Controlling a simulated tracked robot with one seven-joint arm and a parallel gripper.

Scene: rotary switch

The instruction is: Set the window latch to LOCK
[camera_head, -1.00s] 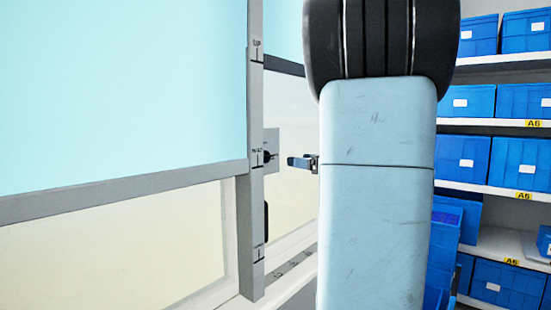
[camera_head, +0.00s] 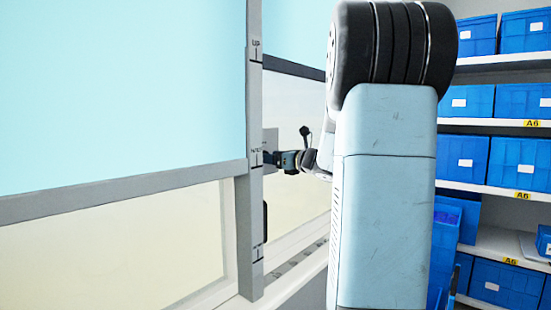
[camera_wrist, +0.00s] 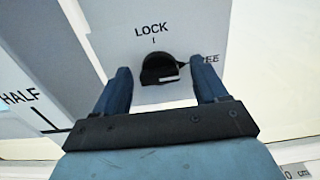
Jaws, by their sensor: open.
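In the head view my gripper (camera_head: 280,160) is at the plate (camera_head: 271,140), and the knob is hidden there.
A grey vertical post (camera_head: 254,210) with UP and HALF marks stands left of my gripper, close to it. A window sill (camera_head: 290,275) runs below. Shelves with blue boxes (camera_head: 465,160) stand at the right.

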